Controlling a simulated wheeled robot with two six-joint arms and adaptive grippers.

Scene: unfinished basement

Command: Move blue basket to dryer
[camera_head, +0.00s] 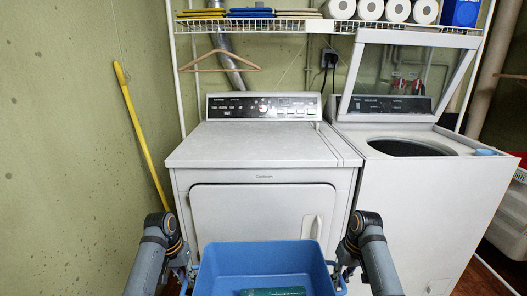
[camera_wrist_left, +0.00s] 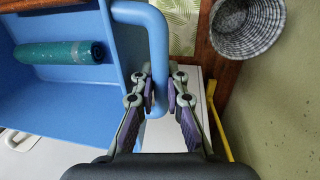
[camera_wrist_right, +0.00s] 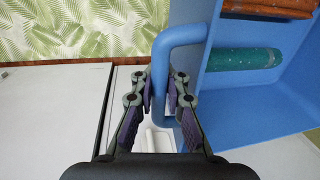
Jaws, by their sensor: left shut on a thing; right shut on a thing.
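The blue basket (camera_head: 262,256) is held at the bottom of the head view, low in front of the white dryer (camera_head: 250,148). The dryer's front door is shut and its flat top is bare. My left gripper (camera_wrist_left: 160,88) is shut on the basket's left handle, and my right gripper (camera_wrist_right: 160,88) is shut on its right handle. A teal rolled item (camera_head: 272,291) lies in the basket; it also shows in the left wrist view (camera_wrist_left: 60,52). An orange-brown rolled item (camera_wrist_right: 270,6) lies beside it in the right wrist view. The basket's near side is cut off in the head view.
A washer (camera_head: 435,190) with its lid raised stands right of the dryer. A wire shelf (camera_head: 270,25) with a hanger (camera_head: 220,62) below is above. A yellow pole (camera_head: 140,130) leans at the left wall. A grey woven basket (camera_wrist_left: 248,28) shows in the left wrist view.

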